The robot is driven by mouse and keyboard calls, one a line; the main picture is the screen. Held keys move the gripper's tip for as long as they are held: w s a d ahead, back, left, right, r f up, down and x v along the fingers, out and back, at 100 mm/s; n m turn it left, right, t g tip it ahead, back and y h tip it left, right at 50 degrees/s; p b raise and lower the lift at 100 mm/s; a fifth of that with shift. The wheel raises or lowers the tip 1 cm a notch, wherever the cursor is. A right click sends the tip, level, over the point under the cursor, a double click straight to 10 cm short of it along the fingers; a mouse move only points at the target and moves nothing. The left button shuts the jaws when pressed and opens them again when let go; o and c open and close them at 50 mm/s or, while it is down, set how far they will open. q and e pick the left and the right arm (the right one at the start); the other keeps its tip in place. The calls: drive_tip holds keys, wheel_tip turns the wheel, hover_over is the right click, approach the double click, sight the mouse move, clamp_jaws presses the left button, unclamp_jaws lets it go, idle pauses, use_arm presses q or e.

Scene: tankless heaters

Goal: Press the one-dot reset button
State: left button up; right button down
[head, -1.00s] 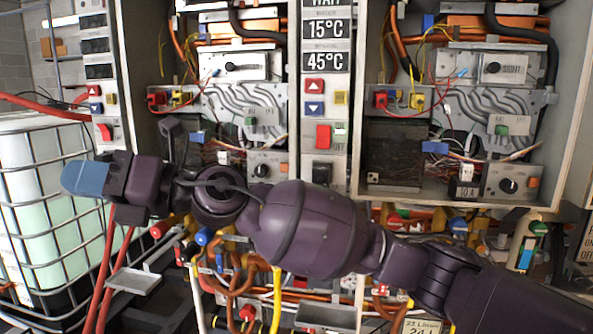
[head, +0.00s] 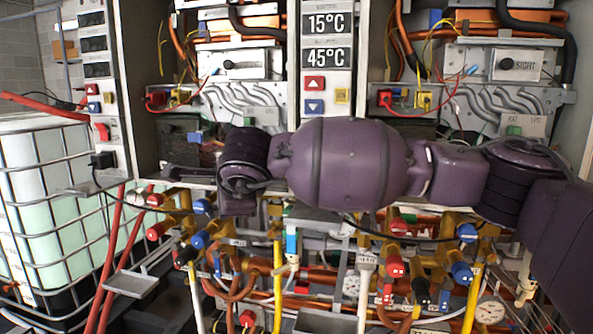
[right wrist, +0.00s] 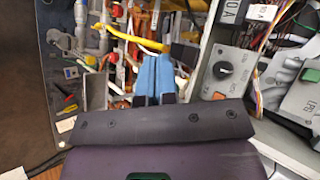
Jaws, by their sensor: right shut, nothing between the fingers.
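I cannot make out a reset button with one dot in either view. My right arm comes in from the right in the head view and crosses the middle, covering the lower parts of both open heaters. Its gripper cannot be made out there. In the right wrist view my right gripper (right wrist: 152,78) has blue fingers, shut with nothing between them. Beyond them are pipes and valves. A grey panel with a black knob (right wrist: 222,70) is to their right, apart from them. My left gripper is not in view.
Red and blue buttons (head: 314,95) sit on the middle column below its temperature displays (head: 326,40). Valves, pipes and gauges (head: 490,312) crowd the space below the heaters. A caged white tank (head: 50,190) stands at the left. In the right wrist view, wires (right wrist: 268,70) hang beside the knob.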

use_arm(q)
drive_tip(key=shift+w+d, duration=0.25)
use_arm(e)
drive_tip(key=w+d+r+t+h, duration=0.1)
drive_tip(key=w+d+t+h, duration=0.1)
drive_tip(key=d+h, duration=0.2)
drive_tip(key=shift+w+d+r, duration=0.15)
drive_tip(key=shift+w+d, duration=0.25)
drive_tip(key=shift+d, duration=0.7)
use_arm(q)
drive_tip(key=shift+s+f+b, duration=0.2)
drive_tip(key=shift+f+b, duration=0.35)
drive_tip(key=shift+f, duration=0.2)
use_arm(e)
drive_tip(key=w+d, duration=0.2)
drive_tip(key=w, duration=0.6)
drive_tip(key=shift+w+d, duration=0.2)
drive_tip(key=shift+d, duration=0.15)
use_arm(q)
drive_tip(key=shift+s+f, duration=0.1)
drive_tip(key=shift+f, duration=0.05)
use_arm(e)
drive_tip(key=shift+w+d, duration=0.1)
drive_tip(key=shift+w, duration=0.05)
